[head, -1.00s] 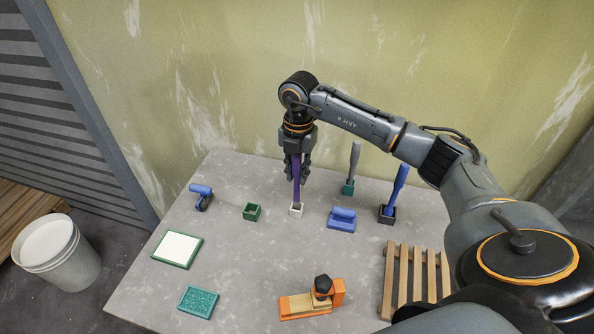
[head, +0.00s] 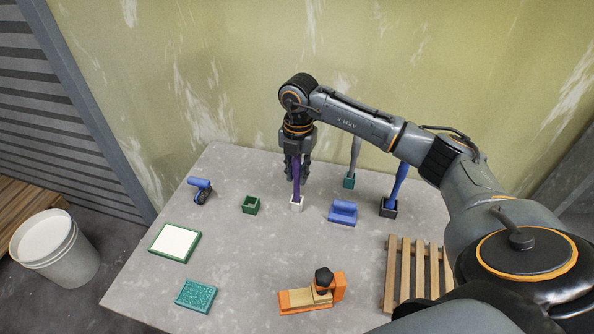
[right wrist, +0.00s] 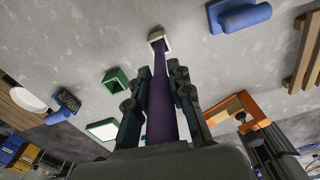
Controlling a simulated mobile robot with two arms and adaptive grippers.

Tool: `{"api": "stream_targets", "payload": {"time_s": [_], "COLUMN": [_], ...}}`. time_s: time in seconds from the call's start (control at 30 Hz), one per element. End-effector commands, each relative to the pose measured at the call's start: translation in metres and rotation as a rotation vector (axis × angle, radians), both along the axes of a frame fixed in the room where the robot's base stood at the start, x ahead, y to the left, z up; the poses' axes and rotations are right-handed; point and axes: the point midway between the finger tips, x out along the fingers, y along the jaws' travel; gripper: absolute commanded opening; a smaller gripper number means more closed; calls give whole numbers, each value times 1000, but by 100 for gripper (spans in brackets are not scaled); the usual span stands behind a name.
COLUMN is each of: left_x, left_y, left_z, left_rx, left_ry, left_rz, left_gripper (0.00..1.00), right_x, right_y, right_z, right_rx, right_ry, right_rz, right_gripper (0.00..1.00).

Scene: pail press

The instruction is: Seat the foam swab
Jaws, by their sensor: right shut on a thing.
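The foam swab (head: 297,188) is a long purple stick, close to upright. My right gripper (head: 298,178) is shut on it partway up, above the small white square holder (head: 296,204). The swab's lower end is at the holder's opening and seems to enter it; how deep, I cannot tell. In the right wrist view the swab (right wrist: 161,100) runs between the two fingers to the white holder (right wrist: 155,35). My left gripper is in neither view.
A blue block (head: 343,212) lies right of the holder, and an empty green box (head: 251,205) left. Behind right, a grey stick (head: 354,155) stands in a teal holder and a blue stick (head: 400,180) in a black one. A wooden rack (head: 405,275) and orange tool (head: 311,296) lie nearer.

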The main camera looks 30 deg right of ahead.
Motion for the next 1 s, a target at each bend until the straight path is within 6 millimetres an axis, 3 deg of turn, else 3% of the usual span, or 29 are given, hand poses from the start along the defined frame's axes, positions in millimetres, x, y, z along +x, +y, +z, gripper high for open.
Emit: {"api": "stream_targets", "payload": {"time_s": [0.6, 0.63, 0.77, 1.0], "left_x": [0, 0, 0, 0], "left_y": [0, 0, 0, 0], "left_z": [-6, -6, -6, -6], "left_rx": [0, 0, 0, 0], "left_ry": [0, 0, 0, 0], "left_rz": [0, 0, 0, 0], "left_gripper": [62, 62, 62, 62], "right_x": [0, 0, 0, 0], "right_y": [0, 0, 0, 0], "right_z": [-10, -10, -10, -10], "right_rx": [-1, -1, -1, -1], "right_ry": [1, 1, 1, 1], "right_rz": [0, 0, 0, 0], "right_gripper": [0, 22, 47, 47]}}
